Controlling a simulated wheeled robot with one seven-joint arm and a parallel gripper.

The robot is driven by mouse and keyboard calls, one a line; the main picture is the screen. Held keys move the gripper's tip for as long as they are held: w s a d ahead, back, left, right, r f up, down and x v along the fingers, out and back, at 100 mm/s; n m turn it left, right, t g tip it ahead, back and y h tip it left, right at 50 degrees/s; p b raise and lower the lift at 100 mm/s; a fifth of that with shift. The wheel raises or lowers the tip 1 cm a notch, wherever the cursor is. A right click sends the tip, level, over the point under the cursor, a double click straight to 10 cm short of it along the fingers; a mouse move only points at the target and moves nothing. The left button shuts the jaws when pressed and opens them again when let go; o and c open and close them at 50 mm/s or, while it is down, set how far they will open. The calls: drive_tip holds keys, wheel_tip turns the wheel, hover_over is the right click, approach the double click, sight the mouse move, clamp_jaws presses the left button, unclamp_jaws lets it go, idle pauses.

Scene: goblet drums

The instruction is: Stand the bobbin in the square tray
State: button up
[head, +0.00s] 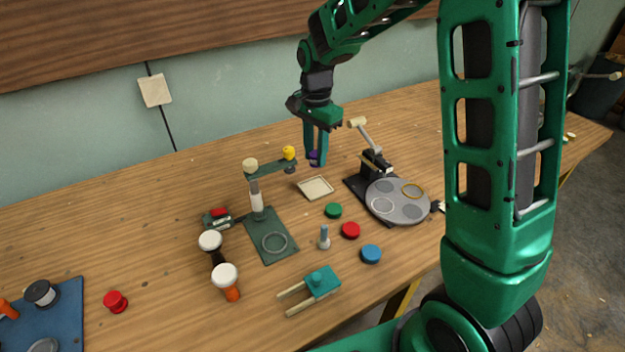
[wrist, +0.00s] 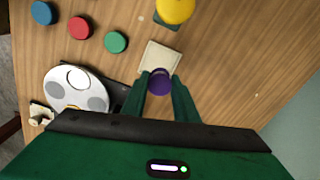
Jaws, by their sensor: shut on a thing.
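My gripper (head: 315,156) points down above the table and is shut on a small purple bobbin (head: 314,160). In the wrist view the bobbin (wrist: 160,82) sits between the two green fingertips (wrist: 160,85). The square tray (head: 315,188) is a shallow cream tray on the table, just below and in front of the gripper in the head view. In the wrist view the tray (wrist: 158,55) shows just beyond the bobbin, its near part hidden by the fingers and bobbin. The bobbin appears to be above the table; the exact height is hard to tell.
A green stand with a yellow-topped arm (head: 265,168) rises close left of the gripper. A black device with a grey disc (head: 397,201) and raised lever is at right. Green (head: 333,210), red (head: 350,230) and blue (head: 371,253) discs lie in front. The table behind is clear.

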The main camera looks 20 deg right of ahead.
drive_tip(key=shift+f, duration=4.2)
drive_tip(key=shift+s+f, duration=0.1)
drive_tip(key=o, duration=1.1)
